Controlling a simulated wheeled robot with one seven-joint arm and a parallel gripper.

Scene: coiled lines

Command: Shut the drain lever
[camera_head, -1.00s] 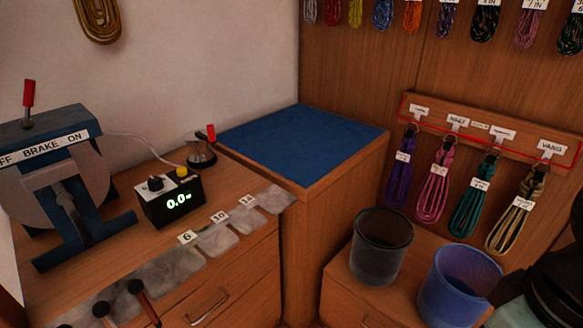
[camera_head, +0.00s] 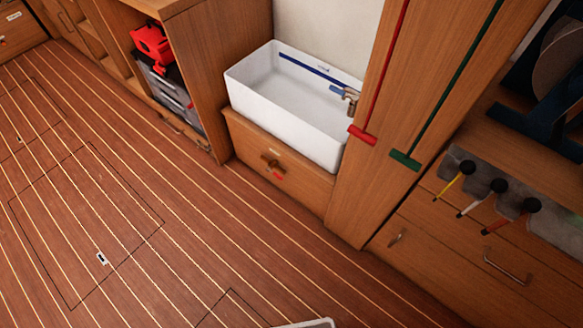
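A small brass-coloured fitting with a red part, which looks like the drain lever (camera_head: 272,163), sits on the wooden front panel below the white sink (camera_head: 298,125). It is too small to tell how the lever is turned. The sink is a deep rectangular basin with a metal tap (camera_head: 348,97) at its right end and a blue stripe inside its back wall. My gripper is not in view.
Open striped wooden floor (camera_head: 130,210) lies in front of the sink. A shelf with a red object (camera_head: 152,43) stands left. A wooden panel with red (camera_head: 362,134) and green (camera_head: 404,160) handled rods stands right, beside drawers with a metal handle (camera_head: 507,269).

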